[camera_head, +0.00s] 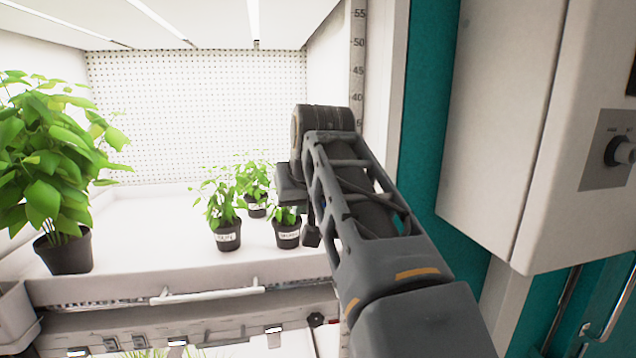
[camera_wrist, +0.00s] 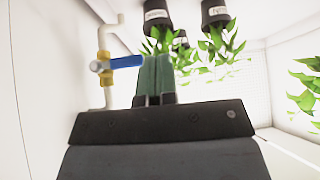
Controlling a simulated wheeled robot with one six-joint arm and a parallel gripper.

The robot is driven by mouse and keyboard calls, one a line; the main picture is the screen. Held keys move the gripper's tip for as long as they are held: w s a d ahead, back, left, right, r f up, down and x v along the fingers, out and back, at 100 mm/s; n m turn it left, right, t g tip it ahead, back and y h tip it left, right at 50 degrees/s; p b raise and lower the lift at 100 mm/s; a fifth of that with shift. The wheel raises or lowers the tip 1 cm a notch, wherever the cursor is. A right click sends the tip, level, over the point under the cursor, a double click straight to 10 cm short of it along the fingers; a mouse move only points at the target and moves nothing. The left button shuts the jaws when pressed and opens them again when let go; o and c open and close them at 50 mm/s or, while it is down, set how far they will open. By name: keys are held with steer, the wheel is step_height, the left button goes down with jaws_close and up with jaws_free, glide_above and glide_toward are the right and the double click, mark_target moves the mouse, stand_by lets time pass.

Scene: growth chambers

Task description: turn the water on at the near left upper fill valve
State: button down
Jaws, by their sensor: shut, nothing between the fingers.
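In the wrist view, which looks upside down, a fill valve (camera_wrist: 104,72) with a brass body sits on a white pipe at the left. Its blue lever (camera_wrist: 126,62) points right, across the line of the pipe. My gripper (camera_wrist: 154,76) is shut and empty, with its fingers just right of the lever's free end; I cannot tell whether they touch. In the head view my arm reaches into the chamber along its right wall. The valve does not show there, and the gripper is mostly hidden by the arm.
Small potted plants (camera_head: 228,234) stand on the white shelf (camera_head: 170,265) left of my arm. A large potted plant (camera_head: 66,248) stands farther left. A control box (camera_head: 520,130) with a black knob is at the right. A white handle (camera_head: 208,295) runs along the shelf front.

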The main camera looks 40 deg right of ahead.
steer(key=s+d+r+m+h, duration=0.1)
steer(key=d+r, duration=0.3)
steer(key=r, duration=0.6)
steer(key=shift+s+r+t+h+p, duration=0.3)
steer(key=shift+s+t+p, duration=0.15)
steer(key=shift+s, duration=0.25)
steer(key=shift+d+f, duration=0.1)
steer(key=shift+f, duration=0.05)
steer(key=s+a+f+x, duration=0.1)
steer(key=f+x, duration=0.1)
steer(key=x, duration=1)
steer(key=shift+f, duration=0.2)
steer(key=shift+s, duration=0.1)
steer(key=shift+d, duration=0.1)
